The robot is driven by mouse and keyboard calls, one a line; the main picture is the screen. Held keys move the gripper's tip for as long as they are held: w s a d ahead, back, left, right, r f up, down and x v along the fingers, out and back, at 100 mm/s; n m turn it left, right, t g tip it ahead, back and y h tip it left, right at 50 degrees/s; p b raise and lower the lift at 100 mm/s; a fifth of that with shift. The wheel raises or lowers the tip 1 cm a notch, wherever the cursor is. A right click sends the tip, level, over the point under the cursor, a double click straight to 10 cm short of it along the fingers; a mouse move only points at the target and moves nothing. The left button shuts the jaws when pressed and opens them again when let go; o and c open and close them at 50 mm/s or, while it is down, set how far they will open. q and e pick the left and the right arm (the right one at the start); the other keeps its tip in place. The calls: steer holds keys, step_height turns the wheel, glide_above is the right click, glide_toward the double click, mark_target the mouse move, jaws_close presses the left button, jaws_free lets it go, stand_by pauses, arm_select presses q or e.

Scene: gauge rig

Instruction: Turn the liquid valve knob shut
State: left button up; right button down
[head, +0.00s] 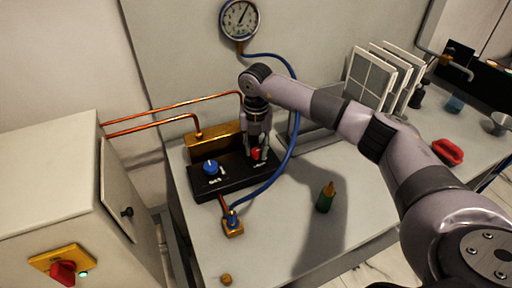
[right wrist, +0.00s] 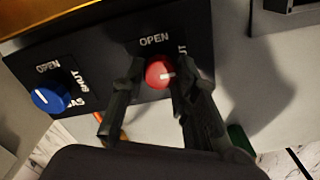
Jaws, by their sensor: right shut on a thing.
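The red knob (head: 257,153) is on the right half of a black valve panel (head: 234,181). It also shows in the right wrist view (right wrist: 159,72), with OPEN printed above it and a partly hidden SHUT label at its right. Its white mark points to the right in that view. Its name label is hidden or unreadable, so I cannot confirm it as the liquid valve. My right gripper (right wrist: 157,78) is shut on the red knob, one finger on each side. A blue knob (head: 210,167) is on the left half. My left gripper is not in view.
A brass block (head: 214,136) with copper pipes stands behind the panel. A blue hose (head: 293,130) loops from the gauge (head: 240,19) to a brass fitting (head: 233,228). A green bottle (head: 326,198) stands right of the panel. An open cabinet door (head: 120,190) is at left.

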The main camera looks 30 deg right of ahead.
mark_target(256, 151)
steer(key=shift+r, duration=0.1)
stand_by(0.3)
steer(key=c, duration=1.2)
jaws_free()
steer(key=shift+c, duration=0.2)
step_height(256, 151, up, 12)
